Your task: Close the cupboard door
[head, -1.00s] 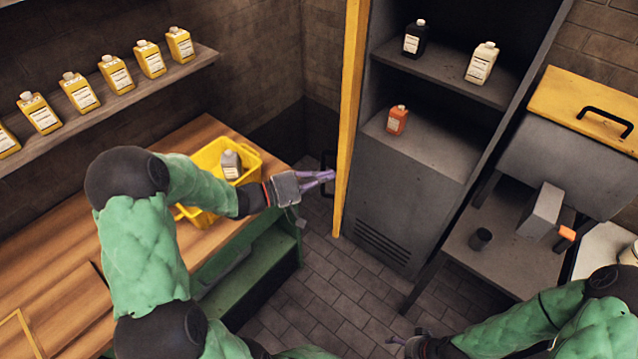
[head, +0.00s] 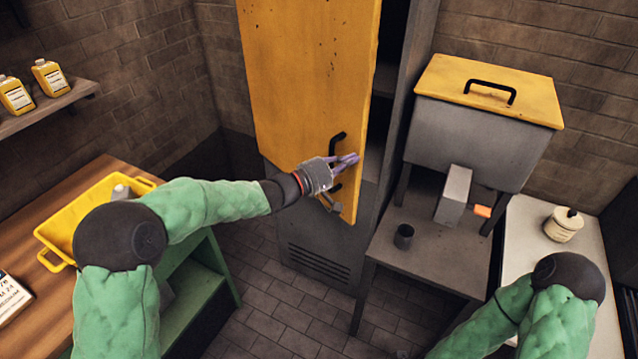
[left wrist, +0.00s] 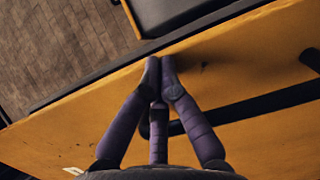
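The cupboard door (head: 305,80) is a yellow panel, now partly open, with a dark gap along its right edge. Its black handle (head: 337,143) is a vertical bar near the lower right of the panel. The grey cupboard (head: 318,262) stands behind it. My left gripper (head: 352,160) lies in front of the door by the handle, near the free edge. In the left wrist view its purple fingers (left wrist: 160,70) are together with nothing between them, close to or against the yellow face, and the dark handle (left wrist: 265,104) is beside them. My right gripper is out of view.
A grey bin with a yellow lid (head: 490,88) stands on a grey table (head: 420,254) to the right, with a dark cup (head: 404,236). A workbench with a yellow crate (head: 62,226) is at left. Tiled floor (head: 262,300) lies between them.

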